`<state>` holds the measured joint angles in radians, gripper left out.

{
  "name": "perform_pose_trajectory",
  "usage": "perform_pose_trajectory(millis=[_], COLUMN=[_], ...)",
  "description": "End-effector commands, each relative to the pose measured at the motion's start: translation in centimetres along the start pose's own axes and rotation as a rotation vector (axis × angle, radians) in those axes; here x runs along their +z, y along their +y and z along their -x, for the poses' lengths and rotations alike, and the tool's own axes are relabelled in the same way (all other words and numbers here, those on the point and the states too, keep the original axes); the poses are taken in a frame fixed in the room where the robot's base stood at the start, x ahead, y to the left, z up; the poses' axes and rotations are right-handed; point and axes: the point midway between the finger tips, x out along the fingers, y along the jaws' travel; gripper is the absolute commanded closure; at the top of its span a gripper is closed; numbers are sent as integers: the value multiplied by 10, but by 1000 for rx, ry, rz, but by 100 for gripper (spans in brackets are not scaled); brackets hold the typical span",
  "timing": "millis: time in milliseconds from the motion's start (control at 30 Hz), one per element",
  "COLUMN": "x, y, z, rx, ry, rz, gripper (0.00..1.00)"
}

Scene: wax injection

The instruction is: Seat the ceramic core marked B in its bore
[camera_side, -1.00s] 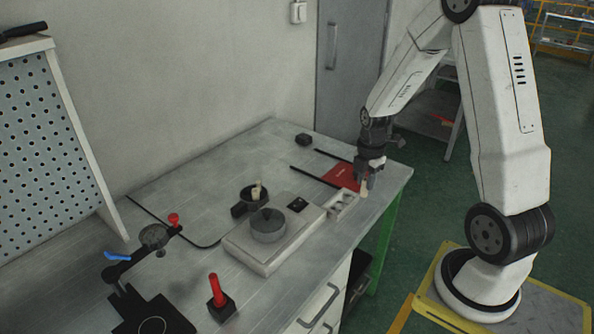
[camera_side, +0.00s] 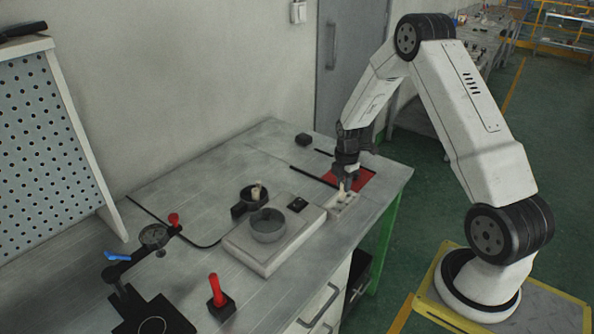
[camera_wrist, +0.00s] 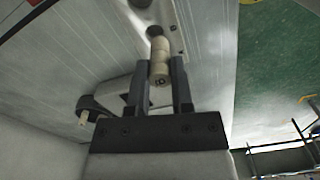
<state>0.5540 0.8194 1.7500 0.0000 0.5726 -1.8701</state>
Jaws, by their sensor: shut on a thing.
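My gripper (camera_side: 346,181) is shut on a cream stepped core (camera_wrist: 160,62), which stands between the two fingers in the wrist view. In the side view the core (camera_side: 341,193) is small and hangs just over the pale block with bores (camera_side: 343,205) near the right end of the bench. The block also shows behind the core in the wrist view (camera_wrist: 181,22), with dark round openings. I cannot tell whether the core's tip touches the block or is over a bore.
A grey cup (camera_side: 268,226) stands on a pale flat unit (camera_side: 262,258) left of the block. A black round holder (camera_side: 243,209) with a cream piece is behind it. A red mat (camera_side: 362,181) lies beside the gripper. A red-handled tool (camera_side: 217,292) stands at the front.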

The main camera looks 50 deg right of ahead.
Motion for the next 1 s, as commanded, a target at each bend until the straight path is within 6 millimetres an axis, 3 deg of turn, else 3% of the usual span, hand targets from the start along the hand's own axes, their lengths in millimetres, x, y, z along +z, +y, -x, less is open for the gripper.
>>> perform_pose_trajectory(millis=[367, 700, 1000], x=[1, 1, 1], y=[5, 6, 6], z=[-6, -36, -38], rx=[0, 0, 1], ry=[0, -1, -1], rz=[0, 0, 0], gripper=[100, 100, 100])
